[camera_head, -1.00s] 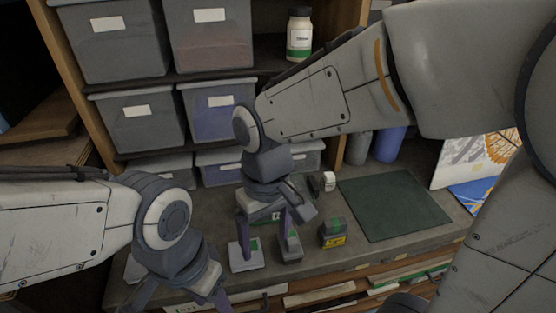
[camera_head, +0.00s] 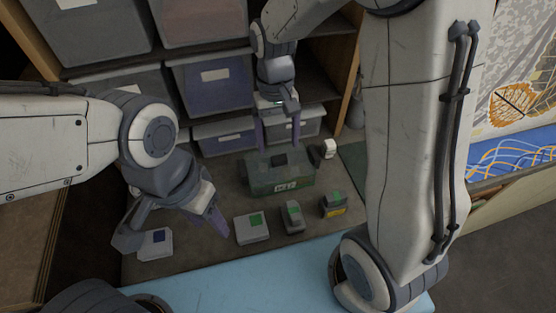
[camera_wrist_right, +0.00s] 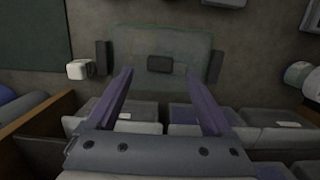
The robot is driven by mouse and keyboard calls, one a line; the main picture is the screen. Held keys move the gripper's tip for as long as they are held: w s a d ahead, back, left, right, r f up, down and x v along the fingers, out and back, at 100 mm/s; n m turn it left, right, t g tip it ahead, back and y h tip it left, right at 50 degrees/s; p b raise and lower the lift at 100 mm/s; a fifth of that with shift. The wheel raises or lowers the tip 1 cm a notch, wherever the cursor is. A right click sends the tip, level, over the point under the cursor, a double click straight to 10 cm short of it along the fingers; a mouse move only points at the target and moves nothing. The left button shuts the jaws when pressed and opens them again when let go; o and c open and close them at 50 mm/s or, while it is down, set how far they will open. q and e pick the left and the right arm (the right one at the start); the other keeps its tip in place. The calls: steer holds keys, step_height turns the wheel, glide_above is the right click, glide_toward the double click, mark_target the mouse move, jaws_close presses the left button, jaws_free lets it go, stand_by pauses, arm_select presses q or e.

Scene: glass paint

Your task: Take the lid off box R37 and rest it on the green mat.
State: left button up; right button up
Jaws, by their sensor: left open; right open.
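Box R37 appears to be the translucent green box (camera_head: 268,187), standing at mid-table with a small white label too small to read surely. Its clear lid (camera_wrist_right: 135,42) is on it, with a dark handle (camera_head: 279,160) in the middle; the handle also shows in the right wrist view (camera_wrist_right: 160,64). My right gripper (camera_head: 278,142) is open and empty above the lid, its fingers spread to either side of the handle and not gripping it. My left gripper (camera_head: 174,230) is open at the front left, away from the box. The green mat (camera_head: 352,157) lies to the right, partly hidden by my right arm.
Several small grey blocks with coloured tops, such as one with a green square (camera_head: 253,229), stand in front of the box. A small white item (camera_head: 329,148) is between box and mat. Shelf bins (camera_head: 224,138) stand close behind. The mat's visible part (camera_wrist_right: 30,35) is bare.

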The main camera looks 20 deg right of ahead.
mark_target(279, 157)
steer(key=f, duration=0.3)
steer(key=f+p, duration=0.1)
steer(key=shift+s+f, duration=0.15)
steer(key=shift+s, duration=0.2)
jaws_close()
